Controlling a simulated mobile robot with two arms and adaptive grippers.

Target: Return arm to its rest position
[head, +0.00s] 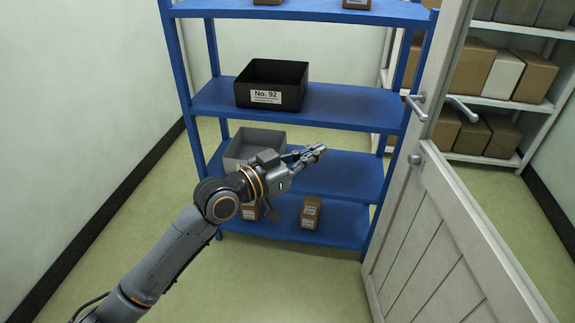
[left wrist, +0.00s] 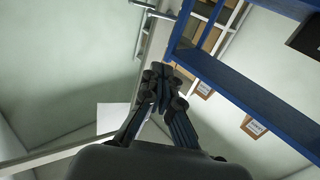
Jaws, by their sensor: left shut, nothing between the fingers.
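My left arm (head: 178,248) reaches in from the lower left of the head view. Its gripper (head: 318,152) is in front of the blue shelf rack, at about the height of the grey bin, pointing right. Its fingers are shut and empty. In the left wrist view the closed fingers (left wrist: 166,72) show in the middle, with a blue shelf edge to their right. My right gripper is in neither view.
The blue rack (head: 340,105) holds a black bin (head: 290,75) labelled No. 92, a grey bin (head: 238,150) partly behind my gripper, and small brown boxes (head: 311,212) lower down. A white door (head: 440,245) stands open on the right. Floor (head: 275,285) in front is clear.

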